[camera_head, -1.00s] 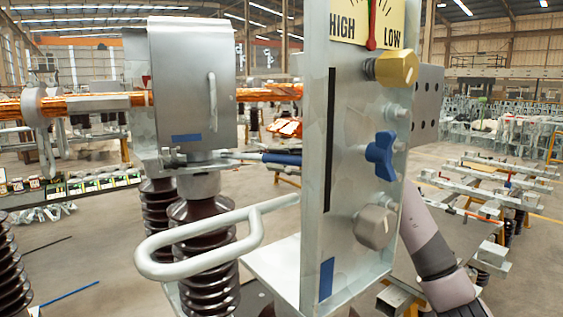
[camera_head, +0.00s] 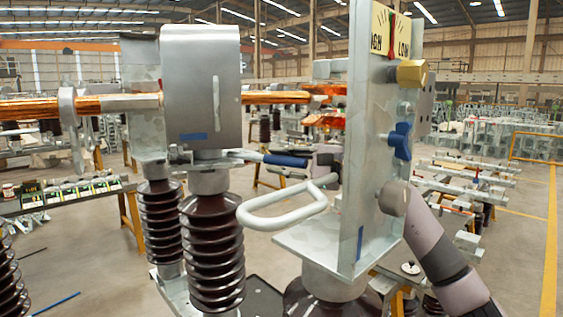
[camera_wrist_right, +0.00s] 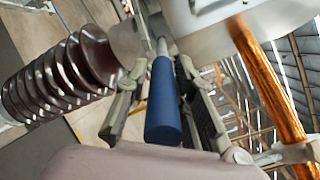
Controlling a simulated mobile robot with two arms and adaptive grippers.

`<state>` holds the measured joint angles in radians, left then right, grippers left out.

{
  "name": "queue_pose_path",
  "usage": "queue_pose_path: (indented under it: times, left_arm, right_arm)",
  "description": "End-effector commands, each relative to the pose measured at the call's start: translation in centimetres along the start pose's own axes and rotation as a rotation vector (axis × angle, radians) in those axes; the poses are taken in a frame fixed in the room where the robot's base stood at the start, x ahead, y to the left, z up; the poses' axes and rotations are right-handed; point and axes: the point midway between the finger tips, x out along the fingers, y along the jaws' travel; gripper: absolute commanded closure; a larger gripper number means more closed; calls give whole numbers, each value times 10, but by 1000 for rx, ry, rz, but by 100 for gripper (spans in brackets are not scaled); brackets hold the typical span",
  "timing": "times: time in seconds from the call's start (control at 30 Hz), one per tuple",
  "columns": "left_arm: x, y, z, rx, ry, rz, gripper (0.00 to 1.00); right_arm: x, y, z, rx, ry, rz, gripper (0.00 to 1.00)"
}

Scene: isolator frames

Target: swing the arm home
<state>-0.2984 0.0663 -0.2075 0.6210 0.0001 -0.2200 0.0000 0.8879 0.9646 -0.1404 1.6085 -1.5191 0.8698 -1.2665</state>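The swing arm's blue handle (camera_head: 285,159) sticks out rightward from below the grey metal housing (camera_head: 202,90), on a thin metal rod. It lies roughly level behind the pale metal loop (camera_head: 285,214). In the right wrist view the blue handle (camera_wrist_right: 163,105) runs lengthwise between the two fingers of my right gripper (camera_wrist_right: 160,85). The fingers look open, with gaps beside the handle; contact is not clear. My left gripper is out of view.
Brown ribbed insulators (camera_head: 212,250) stand below the housing. A copper bar (camera_head: 275,98) runs behind it. My right forearm passes behind the panel.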

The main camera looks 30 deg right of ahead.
Motion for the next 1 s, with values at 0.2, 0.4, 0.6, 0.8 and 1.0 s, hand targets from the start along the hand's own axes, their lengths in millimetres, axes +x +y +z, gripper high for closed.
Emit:
queue_pose_path:
  times: [0.2,0.4,0.6,0.8,1.0]
  left_arm:
    - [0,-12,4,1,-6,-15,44]
    - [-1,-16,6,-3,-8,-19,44]
    - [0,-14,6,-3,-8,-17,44]
    - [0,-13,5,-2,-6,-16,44]
    - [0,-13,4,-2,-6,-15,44]
  right_arm:
    - [-1,-2,-1,-1,2,-6,60]
    - [-1,-3,0,-1,2,-7,60]
    - [-15,-2,-2,-1,5,-6,60]
    - [-47,-1,-3,0,8,-4,60]
    - [-68,-1,-3,1,5,-4,60]
